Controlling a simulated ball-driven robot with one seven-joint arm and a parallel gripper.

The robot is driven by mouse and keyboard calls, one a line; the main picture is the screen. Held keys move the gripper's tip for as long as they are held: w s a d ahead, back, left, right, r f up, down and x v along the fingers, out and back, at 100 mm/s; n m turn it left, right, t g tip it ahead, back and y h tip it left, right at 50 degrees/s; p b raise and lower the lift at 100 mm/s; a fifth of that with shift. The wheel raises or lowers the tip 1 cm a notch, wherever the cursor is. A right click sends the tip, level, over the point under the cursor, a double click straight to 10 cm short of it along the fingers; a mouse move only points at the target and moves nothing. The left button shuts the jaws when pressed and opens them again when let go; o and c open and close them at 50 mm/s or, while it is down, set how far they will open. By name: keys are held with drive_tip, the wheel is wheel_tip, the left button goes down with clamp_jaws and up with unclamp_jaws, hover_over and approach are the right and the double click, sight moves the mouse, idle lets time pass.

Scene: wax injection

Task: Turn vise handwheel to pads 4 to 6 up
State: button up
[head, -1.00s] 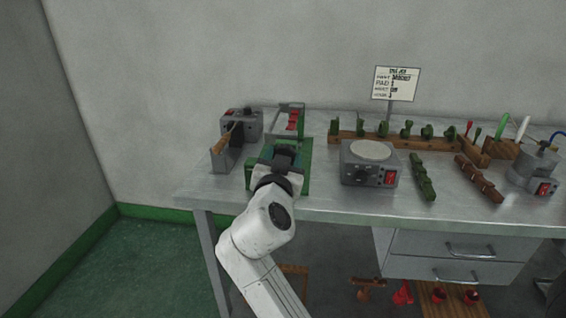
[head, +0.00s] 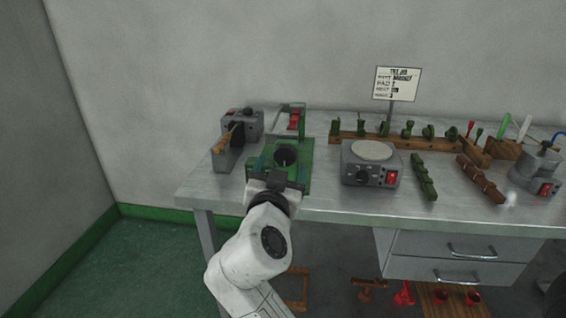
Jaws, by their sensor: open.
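A green vise-like fixture (head: 303,172) sits near the left front of the grey bench, with a dark round part (head: 286,156) on it. I cannot make out a handwheel or any pad numbers at this size. My gripper (head: 277,180) is at the fixture's front edge, seen from behind, and covers its lower front. I see nothing held in it. Its fingertips are hard to make out, and I cannot tell whether they touch the fixture.
A grey box with a wooden-handled tool (head: 228,136) stands at left. A frame with a red part (head: 294,120) is behind. A round-topped device (head: 370,165) stands close at right. A wooden rack (head: 366,141) with green pieces and a sign (head: 397,83) are behind it.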

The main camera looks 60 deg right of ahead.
drive_tip(key=v, duration=0.5)
drive_tip(key=shift+s+a, duration=0.2)
drive_tip(key=shift+a, duration=0.1)
drive_tip(key=s+a+f+n+g+y, duration=0.15)
drive_tip(key=f+n+y, duration=0.25)
drive_tip(key=f, duration=0.6)
drive_tip(key=s+f+n+y, duration=0.3)
drive_tip(key=f+y, duration=0.1)
drive_tip(key=f, duration=0.6)
drive_tip(key=s+a+f+n+g+y, duration=0.5)
drive_tip(key=s+a+f+n+y, duration=0.5)
drive_tip(key=s+f, duration=0.4)
wheel_tip(320, 180, up, 12)
drive_tip(key=w+a+m+h+p, duration=0.1)
drive_tip(key=p, duration=1.1)
drive_tip(key=shift+w+f+m+h, duration=0.2)
drive_tip(key=shift+w+m+h, duration=0.1)
drive_tip(key=shift+w, duration=0.1)
drive_tip(key=shift+t, duration=0.25)
drive_tip(key=shift+c, duration=0.2)
